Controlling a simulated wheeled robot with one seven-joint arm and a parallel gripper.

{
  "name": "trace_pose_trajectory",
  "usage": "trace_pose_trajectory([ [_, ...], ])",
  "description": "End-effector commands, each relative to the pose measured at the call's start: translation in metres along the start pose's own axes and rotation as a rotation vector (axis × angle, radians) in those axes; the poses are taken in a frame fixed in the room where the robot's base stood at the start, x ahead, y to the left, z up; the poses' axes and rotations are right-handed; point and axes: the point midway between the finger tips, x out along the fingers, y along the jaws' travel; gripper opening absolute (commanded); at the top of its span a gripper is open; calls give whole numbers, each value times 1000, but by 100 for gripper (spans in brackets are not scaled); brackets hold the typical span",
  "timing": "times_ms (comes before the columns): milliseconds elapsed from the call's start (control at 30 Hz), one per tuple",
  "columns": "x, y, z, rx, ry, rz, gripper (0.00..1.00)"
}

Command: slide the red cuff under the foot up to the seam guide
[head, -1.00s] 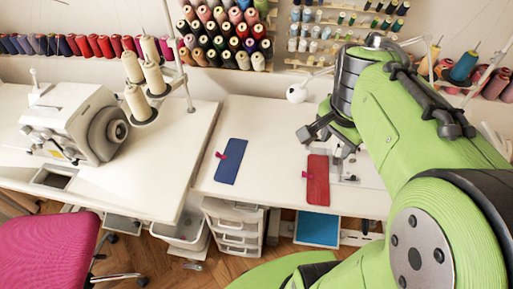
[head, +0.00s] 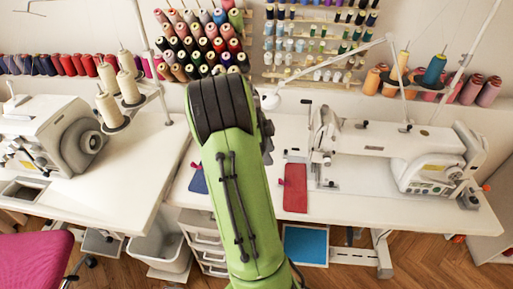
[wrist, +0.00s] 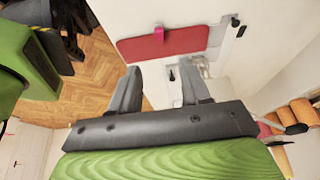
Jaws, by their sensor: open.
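The red cuff (head: 295,187) lies flat on the white table, left of the sewing machine's needle area, with a small pink tab (head: 281,182) at its left edge. The wrist view shows the cuff (wrist: 160,47) and its pink tab (wrist: 158,33) beyond my fingertips. My gripper (wrist: 160,84) is open and empty, apart from the cuff. In the head view my arm hides the gripper. The sewing machine (head: 395,143) stands right of the cuff. Its foot and the seam guide are too small to make out surely.
A blue cuff (head: 198,180) is partly hidden behind my arm. A white overlock machine (head: 60,135) and thread cones (head: 110,110) stand on the left table (head: 130,170). The table's front strip right of the cuff is clear.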

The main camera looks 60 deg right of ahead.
Motion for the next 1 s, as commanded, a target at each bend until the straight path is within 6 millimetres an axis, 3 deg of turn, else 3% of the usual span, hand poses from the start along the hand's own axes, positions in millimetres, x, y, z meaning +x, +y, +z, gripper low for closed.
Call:
trace_pose_trajectory([
  [100, 34, 1, 2, -1, 0, 4, 47],
  [500, 118, 1, 2, -4, 0, 2, 47],
  [633, 129, 0, 2, -5, -1, 0, 47],
  [900, 130, 0, 2, -5, -2, -1, 47],
  [1000, 130, 0, 1, -5, -2, -1, 33],
])
